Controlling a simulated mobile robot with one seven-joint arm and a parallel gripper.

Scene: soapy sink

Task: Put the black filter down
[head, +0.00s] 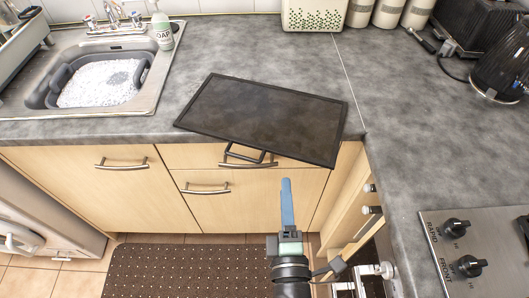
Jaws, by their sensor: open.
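The black filter (262,115) is a flat, dark rectangular panel with a thin black frame. It lies on the grey counter (235,50), turned at an angle, and its near edge juts out past the counter's front edge. A small black handle (250,155) hangs from its near side in front of the drawers. My gripper (287,190), with a blue finger, is open and empty. It shows below the filter in the picture, in front of the cupboards and apart from the filter. Only one finger shows clearly.
A sink (105,60) with a foamy grey basin (100,82) is at left, with a soap bottle (162,28) at its rim. A black kettle (502,70) and a hob (475,250) are at right. The counter right of the filter is clear.

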